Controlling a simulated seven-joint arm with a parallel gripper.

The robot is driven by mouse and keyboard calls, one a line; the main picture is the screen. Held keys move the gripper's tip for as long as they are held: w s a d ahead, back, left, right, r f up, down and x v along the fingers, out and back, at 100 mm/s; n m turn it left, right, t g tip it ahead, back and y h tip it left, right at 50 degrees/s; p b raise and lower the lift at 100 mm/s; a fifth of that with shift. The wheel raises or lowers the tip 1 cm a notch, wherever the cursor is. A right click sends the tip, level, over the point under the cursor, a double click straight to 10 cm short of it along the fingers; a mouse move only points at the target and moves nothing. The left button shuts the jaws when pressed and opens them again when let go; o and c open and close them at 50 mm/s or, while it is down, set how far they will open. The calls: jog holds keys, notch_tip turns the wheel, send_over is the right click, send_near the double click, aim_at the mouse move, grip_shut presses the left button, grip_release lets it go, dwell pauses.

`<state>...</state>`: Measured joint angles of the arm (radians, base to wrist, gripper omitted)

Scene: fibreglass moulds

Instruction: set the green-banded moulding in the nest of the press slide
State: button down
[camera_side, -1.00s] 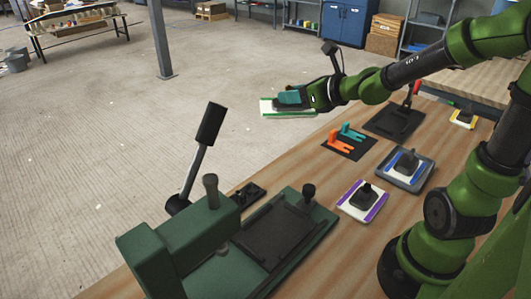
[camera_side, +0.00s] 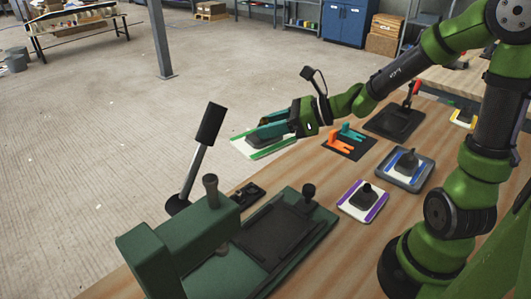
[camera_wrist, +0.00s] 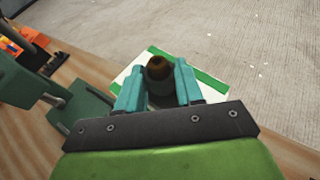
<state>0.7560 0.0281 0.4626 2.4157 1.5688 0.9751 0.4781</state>
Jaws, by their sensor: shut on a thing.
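The green-banded moulding (camera_side: 264,143) is a white plate with green bands and a dark raised middle. My gripper (camera_side: 277,129) is shut on it and holds it in the air, near the table's far edge. In the wrist view the teal fingers of my gripper (camera_wrist: 158,88) stand either side of its dark, brown-topped knob, and the moulding (camera_wrist: 205,80) shows around them. The green press (camera_side: 175,248) stands at the front.
The press lever (camera_side: 199,155) stands up on the left. A purple-banded moulding (camera_side: 352,203) and a blue-banded one in a grey tray (camera_side: 428,175) lie right of the slide. Orange and teal pieces (camera_side: 346,140) lie on a dark mat behind.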

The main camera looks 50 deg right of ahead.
jog(key=s+a+f+n+g, duration=0.4)
jog(key=s+a+n+g, duration=0.2)
jog(key=s+a+g, duration=0.1)
jog(key=s+a+f+n+g+y, duration=0.1)
jog(key=s+a+f+n+g, duration=0.4)
jog(key=s+a+n+g, duration=0.2)
jog(key=s+a+f+n+g, duration=0.5)
jog(key=s+a+n+g, duration=0.1)
jog(key=s+a, duration=0.4)
jog(key=shift+s+f+n+g+y, duration=0.15)
jog(key=shift+s+n+g+y, duration=0.35)
jog(key=shift+s, duration=0.4)
jog(key=shift+f, duration=1.9)
jog(key=c, duration=0.7)
grip_release()
jog(key=shift+f, duration=0.15)
